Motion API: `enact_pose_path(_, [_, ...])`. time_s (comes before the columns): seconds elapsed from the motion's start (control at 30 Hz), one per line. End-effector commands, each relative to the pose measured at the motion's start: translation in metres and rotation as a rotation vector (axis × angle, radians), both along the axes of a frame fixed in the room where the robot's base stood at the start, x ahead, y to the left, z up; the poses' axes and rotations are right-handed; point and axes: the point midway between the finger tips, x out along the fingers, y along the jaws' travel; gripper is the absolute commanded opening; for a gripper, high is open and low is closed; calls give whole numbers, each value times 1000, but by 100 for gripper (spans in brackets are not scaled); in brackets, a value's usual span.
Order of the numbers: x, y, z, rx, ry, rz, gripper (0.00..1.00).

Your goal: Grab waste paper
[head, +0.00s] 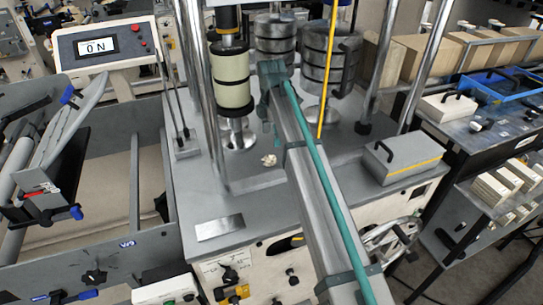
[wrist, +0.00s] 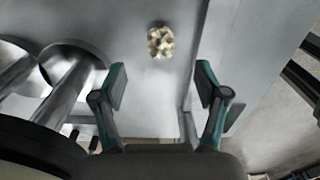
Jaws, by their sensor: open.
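The waste paper, a small crumpled cream-coloured ball (head: 268,160), lies on the grey machine top just in front of the metal column. It also shows in the wrist view as the paper ball (wrist: 161,42), beyond the fingertips and roughly centred between them. My gripper (wrist: 161,76) is open and empty, with its two teal fingers spread on either side and apart from the paper. In the head view my gripper (head: 270,122) is partly hidden by its own arm, and hangs near the column behind the paper.
A cream cylinder with black bands (head: 231,80) stands on a metal post left of my gripper. Stacked round weights (head: 330,62) stand behind the arm. A grey box with a handle (head: 402,158) sits at right. A metal plate (head: 220,228) lies front left. The top around the paper is clear.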

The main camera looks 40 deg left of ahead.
Motion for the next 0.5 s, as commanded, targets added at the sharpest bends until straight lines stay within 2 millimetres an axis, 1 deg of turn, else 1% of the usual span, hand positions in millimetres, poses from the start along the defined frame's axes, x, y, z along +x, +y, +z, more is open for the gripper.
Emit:
enact_pose_path(0.2, [-2,-2,-30,-2,1,1,73])
enact_pose_path(0.3, [-2,-1,-42,-1,0,1,73])
enact_pose_path(0.5, [-4,0,-51,-1,0,1,73])
